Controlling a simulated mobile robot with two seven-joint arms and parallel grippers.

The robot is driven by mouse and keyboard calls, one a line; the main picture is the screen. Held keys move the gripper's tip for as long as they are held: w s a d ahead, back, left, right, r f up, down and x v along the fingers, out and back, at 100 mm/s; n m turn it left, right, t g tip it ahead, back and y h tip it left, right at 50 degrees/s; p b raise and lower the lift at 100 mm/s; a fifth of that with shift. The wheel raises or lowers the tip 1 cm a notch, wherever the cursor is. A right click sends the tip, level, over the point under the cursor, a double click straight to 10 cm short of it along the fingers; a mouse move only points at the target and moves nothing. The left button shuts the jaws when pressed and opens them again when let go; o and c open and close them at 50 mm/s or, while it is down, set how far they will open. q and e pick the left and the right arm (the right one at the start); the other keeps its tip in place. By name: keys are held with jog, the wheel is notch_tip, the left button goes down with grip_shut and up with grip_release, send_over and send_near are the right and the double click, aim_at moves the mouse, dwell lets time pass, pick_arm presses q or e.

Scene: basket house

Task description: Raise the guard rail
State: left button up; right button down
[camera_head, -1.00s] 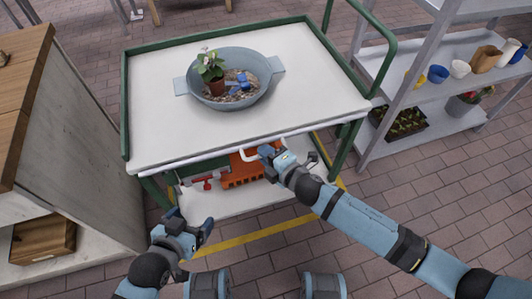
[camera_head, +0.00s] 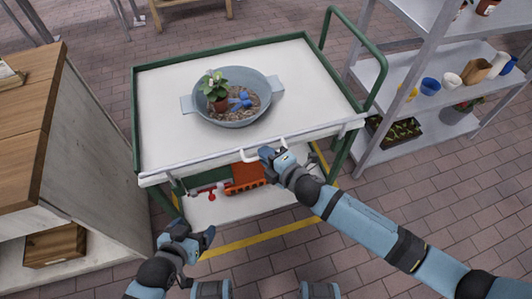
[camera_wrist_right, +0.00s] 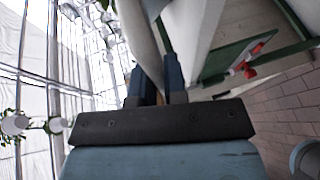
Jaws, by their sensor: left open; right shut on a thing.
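The guard rail (camera_head: 205,158) is a pale bar with a white handle along the front edge of the green-framed cart (camera_head: 160,120). It now lies level with, or slightly above, the edge of the white top; exact height is hard to tell. My right gripper (camera_head: 268,153) is shut on the handle at the rail's middle. In the right wrist view its dark fingers (camera_wrist_right: 158,82) close by a pale bar, which partly hides the grip. My left gripper (camera_head: 192,238) is open and empty, low in front of the cart's left side, apart from it.
A grey basin (camera_head: 240,115) with a potted plant (camera_head: 216,90) and a blue tool stands on the cart top. An orange crate (camera_head: 247,177) sits on the lower shelf. A wooden-topped cabinet (camera_head: 30,110) stands left, a metal shelf rack (camera_head: 400,75) right.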

jog(key=shift+w+r, duration=0.1)
jog(key=shift+r, duration=0.25)
jog(key=c, duration=1.2)
grip_release()
jog(key=shift+f, duration=0.1)
jog(key=shift+s+d, duration=0.1)
jog(key=shift+s, duration=0.1)
jog(key=v, duration=1.3)
jog(key=shift+s+d+r, duration=0.15)
jog(key=shift+r, duration=0.05)
